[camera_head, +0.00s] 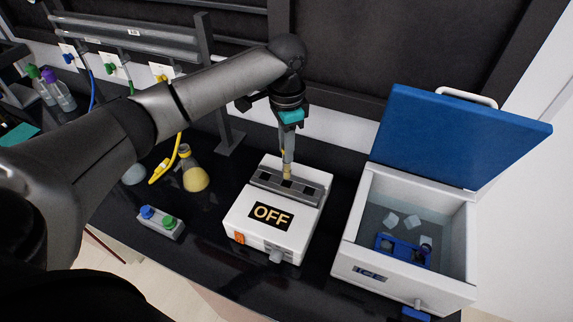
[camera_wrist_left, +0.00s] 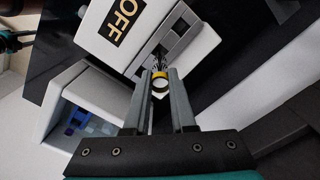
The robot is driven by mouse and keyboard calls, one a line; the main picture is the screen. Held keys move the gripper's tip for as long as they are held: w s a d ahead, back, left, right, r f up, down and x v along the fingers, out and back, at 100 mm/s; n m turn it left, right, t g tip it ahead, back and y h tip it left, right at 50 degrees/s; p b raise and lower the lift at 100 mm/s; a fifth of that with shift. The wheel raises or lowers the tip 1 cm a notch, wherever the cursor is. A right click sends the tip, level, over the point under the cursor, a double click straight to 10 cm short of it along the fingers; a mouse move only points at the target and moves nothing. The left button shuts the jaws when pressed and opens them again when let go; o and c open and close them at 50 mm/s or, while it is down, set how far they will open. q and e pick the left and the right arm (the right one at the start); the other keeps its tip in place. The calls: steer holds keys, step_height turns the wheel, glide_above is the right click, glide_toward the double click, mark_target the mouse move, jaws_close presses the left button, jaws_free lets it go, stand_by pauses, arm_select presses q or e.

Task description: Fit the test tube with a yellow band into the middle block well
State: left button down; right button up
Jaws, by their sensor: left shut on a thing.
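The test tube with a yellow band (camera_head: 287,171) is held upright by my left gripper (camera_head: 288,155) over the heating block. The yellow band also shows between the fingers of my left gripper (camera_wrist_left: 157,95) in the left wrist view (camera_wrist_left: 160,78). The block (camera_head: 262,218) is a white box marked OFF with a grey strip of wells (camera_head: 305,193) on top. The tube's lower end is at the strip, near its middle; I cannot tell whether it is inside the well. The block also shows in the left wrist view (camera_wrist_left: 97,30). My right gripper is not in view.
An open ice box (camera_head: 402,282) with a blue lid (camera_head: 455,130) stands at the right, holding a blue rack (camera_head: 403,248) and ice cubes. A yellow flask (camera_head: 194,178) and a two-button box (camera_head: 160,222) stand left of the block. Bottles (camera_head: 62,96) are far left.

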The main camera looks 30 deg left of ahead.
mark_target(287, 166)
arm_select(q)
steer(key=shift+f, duration=3.1)
steer(key=shift+f, duration=0.15)
steer(key=c, duration=0.7)
jaws_free()
steer(key=shift+c, duration=0.2)
step_height(287, 166, up, 12)
steer(key=shift+r, duration=0.25)
